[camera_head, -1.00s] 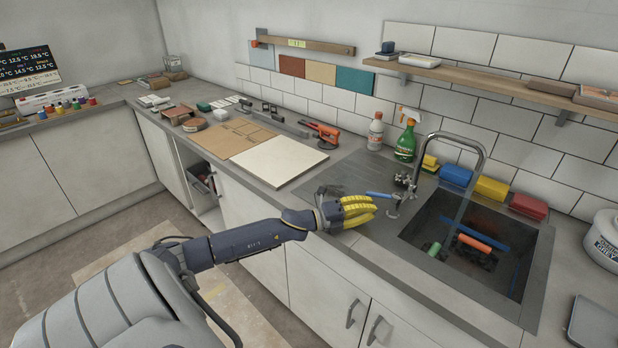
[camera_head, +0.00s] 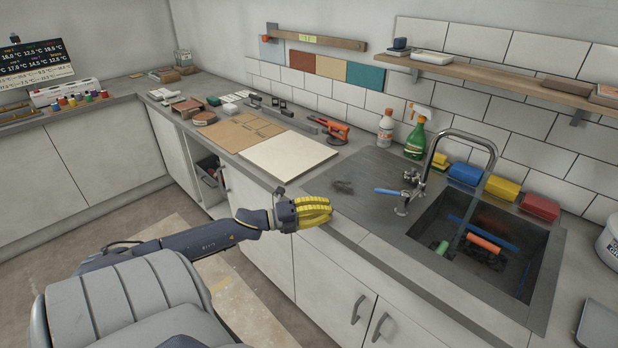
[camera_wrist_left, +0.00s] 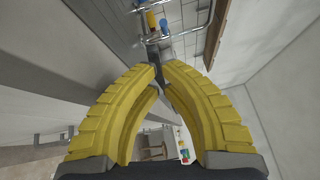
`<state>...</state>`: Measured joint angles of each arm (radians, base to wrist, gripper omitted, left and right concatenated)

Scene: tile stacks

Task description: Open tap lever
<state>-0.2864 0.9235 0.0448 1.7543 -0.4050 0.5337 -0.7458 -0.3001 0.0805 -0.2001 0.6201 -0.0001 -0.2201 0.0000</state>
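The chrome tap (camera_head: 436,158) arches over the sink at the back of the counter. Its lever has a blue handle (camera_head: 386,192) that points left over the grey drainer. A pale bluish streak, perhaps water, runs from the spout into the sink. My left gripper (camera_head: 328,209) has yellow ribbed fingers and is at the counter's front edge, left of the lever and apart from it. In the left wrist view its fingertips (camera_wrist_left: 160,74) meet or nearly meet, with nothing held between them. My right gripper is not in view.
The sink (camera_head: 545,285) holds red, green and blue items. Sponges (camera_head: 505,188) and a green spray bottle (camera_head: 415,140) stand behind it. A pale board (camera_head: 288,158) lies left of the drainer (camera_head: 355,175). The drainer between gripper and lever is mostly clear.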

